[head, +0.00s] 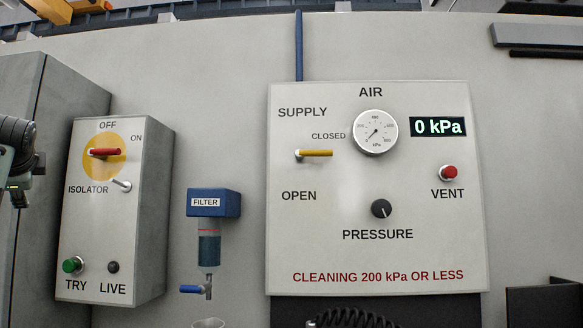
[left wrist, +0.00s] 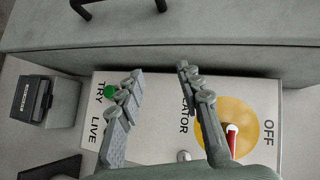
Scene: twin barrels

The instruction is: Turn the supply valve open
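The supply valve (head: 316,153) has a yellow lever on the pale AIR panel (head: 340,225). The lever lies level, its free end pointing right, just below the word CLOSED; OPEN is printed lower down. The digital display (head: 438,127) reads 0 kPa, and the round gauge (head: 375,133) has its needle low. My left gripper (left wrist: 160,72) is open and empty in the left wrist view, over the isolator box, well left of the valve. Only a dark part of my left arm shows at the left edge of the head view. My right gripper is not in view.
The isolator box (head: 143,230) projects at the left, with a red handle (head: 104,152) and green TRY button (head: 73,265). A blue-topped filter (head: 213,203) hangs between box and panel. The red VENT button (head: 449,172) and black PRESSURE knob (head: 381,209) are right of the lever.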

